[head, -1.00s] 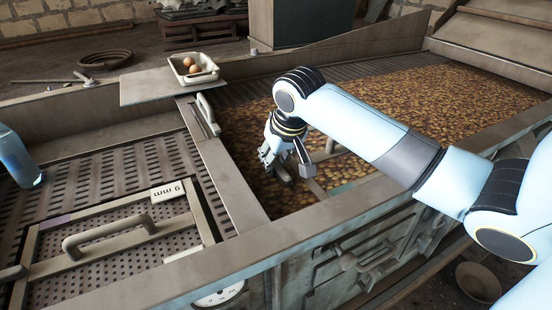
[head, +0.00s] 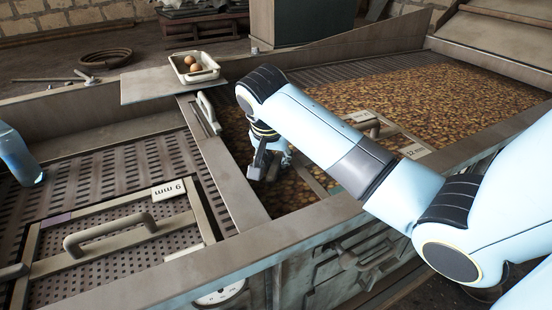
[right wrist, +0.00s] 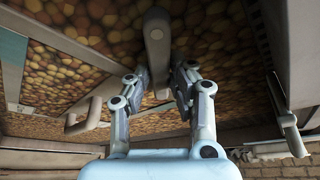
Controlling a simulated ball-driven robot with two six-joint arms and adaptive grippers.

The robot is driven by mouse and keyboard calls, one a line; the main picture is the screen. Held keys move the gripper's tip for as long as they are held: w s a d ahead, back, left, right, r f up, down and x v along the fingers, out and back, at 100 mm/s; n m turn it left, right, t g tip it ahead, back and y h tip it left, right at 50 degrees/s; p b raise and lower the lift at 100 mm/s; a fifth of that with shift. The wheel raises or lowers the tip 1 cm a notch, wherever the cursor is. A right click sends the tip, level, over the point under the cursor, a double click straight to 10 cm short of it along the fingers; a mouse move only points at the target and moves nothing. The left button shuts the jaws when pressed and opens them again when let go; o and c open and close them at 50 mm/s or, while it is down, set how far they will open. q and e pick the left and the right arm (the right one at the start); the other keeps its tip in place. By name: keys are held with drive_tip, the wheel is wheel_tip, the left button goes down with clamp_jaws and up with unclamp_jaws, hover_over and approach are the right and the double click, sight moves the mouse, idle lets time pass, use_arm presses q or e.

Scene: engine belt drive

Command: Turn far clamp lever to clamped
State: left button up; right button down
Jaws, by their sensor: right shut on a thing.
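My right gripper (head: 268,165) reaches down over the bed of small round brown produce, right of the divider rail. In the right wrist view its two fingers (right wrist: 158,95) are on either side of a grey lever (right wrist: 157,45) with a rounded end, and the gripper is shut on it. I take this lever to be the far clamp lever. In the head view my arm and gripper hide most of it. My left gripper is not in view.
A pale handle (head: 208,113) stands on the divider rail, left of my gripper. A screen frame with a handle (head: 85,240) lies at left, and a "12 mm" label (head: 414,151) shows at right. A tray with eggs (head: 194,67) sits on a board behind.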

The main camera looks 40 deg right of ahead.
drive_tip(key=m+g, duration=0.1)
drive_tip(key=m, duration=0.1)
drive_tip(key=m+g, duration=0.1)
drive_tip(key=m, duration=0.2)
drive_tip(key=shift+w+m+h, duration=0.15)
drive_tip(key=shift+m+h, duration=0.15)
drive_tip(key=shift+h, duration=0.1)
drive_tip(key=shift+m+g, duration=0.8)
drive_tip(key=shift+m, duration=1.3)
drive_tip(key=c, duration=1.2)
unclamp_jaws()
